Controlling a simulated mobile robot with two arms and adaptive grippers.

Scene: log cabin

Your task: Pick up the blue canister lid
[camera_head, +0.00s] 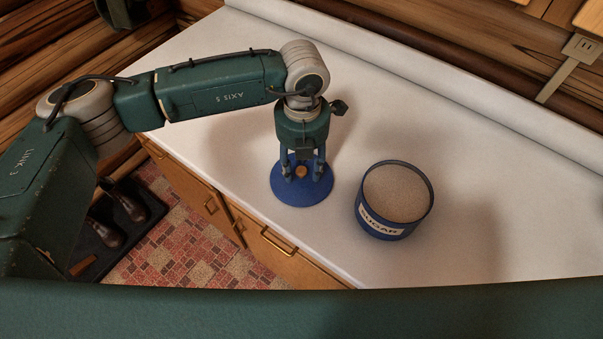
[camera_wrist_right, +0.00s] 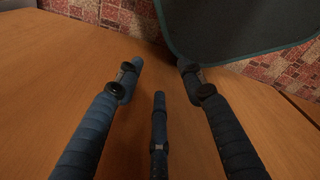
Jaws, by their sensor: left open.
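The blue canister lid (camera_head: 312,194) lies flat on the white counter in the head view, a round disc with a small wooden knob (camera_head: 301,171). My left gripper (camera_head: 302,174) points down over it, its fingers open on either side of the knob. I cannot tell whether the fingertips touch the lid. The blue canister (camera_head: 371,217), marked SUGAR, stands open and upright to the right of the lid, filled with pale brown grains. My right gripper (camera_wrist_right: 160,85) shows in the right wrist view with its fingers apart and nothing between them, facing a wooden surface.
The white counter (camera_head: 480,190) is clear to the right of the canister and behind it. Wooden cabinets with handles (camera_head: 279,242) are below its front edge. Boots (camera_head: 125,203) stand on a dark mat on the red tiled floor. A wall outlet (camera_head: 581,47) is at upper right.

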